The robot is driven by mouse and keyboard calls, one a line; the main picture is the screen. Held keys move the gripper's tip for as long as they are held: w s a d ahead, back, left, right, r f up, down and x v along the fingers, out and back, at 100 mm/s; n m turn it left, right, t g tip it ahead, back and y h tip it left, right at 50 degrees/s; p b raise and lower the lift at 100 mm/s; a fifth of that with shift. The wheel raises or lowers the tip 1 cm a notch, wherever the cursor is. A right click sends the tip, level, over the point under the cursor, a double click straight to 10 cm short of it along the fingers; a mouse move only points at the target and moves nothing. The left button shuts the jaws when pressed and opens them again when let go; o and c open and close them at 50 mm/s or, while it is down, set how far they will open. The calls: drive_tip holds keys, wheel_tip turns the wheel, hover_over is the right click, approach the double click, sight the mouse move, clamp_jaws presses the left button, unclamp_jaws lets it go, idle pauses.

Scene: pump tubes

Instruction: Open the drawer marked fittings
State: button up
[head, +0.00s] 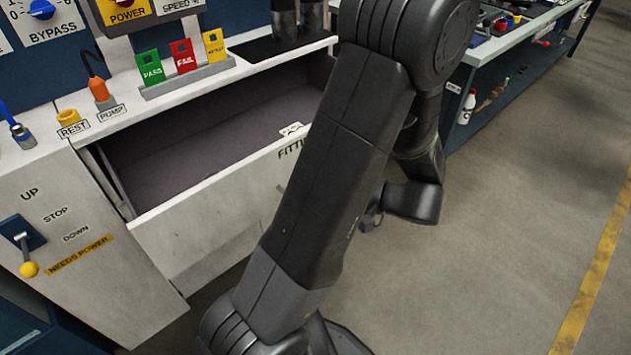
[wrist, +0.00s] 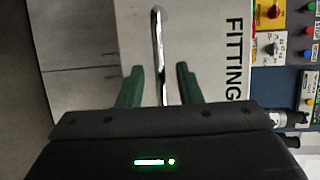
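The drawer marked fittings (head: 205,222) stands pulled out from the white cabinet in the head view, its grey interior showing and looking empty where visible. My arm covers its right part and the end of its label. In the wrist view the drawer front (wrist: 200,40) carries the label FITTING, cut off at the edge, and a metal bar handle (wrist: 158,45). My gripper (wrist: 158,88) has its green fingers apart, one on each side of the handle, with a gap visible on both sides. My gripper is hidden behind my arm in the head view.
Pass, fail and yellow tags (head: 184,62) stand in a holder on the counter above the drawer. A lever panel (head: 22,240) is at the left. A workbench (head: 515,50) with small items stands at the back right. The floor (head: 500,200) on the right is clear.

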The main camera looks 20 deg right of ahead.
drive_tip(key=p+v, duration=0.1)
drive_tip(key=v, duration=1.1)
drive_tip(key=shift+p, duration=0.3)
drive_tip(key=shift+w+a+r, duration=0.1)
drive_tip(key=shift+w+a, duration=0.05)
drive_tip(key=b+x, duration=0.2)
drive_tip(key=x, duration=1.1)
drive_tip(key=shift+w+a+f, duration=0.2)
drive_tip(key=shift+w+a, duration=0.05)
drive_tip(key=shift+w, duration=0.25)
drive_tip(key=shift+r, duration=0.1)
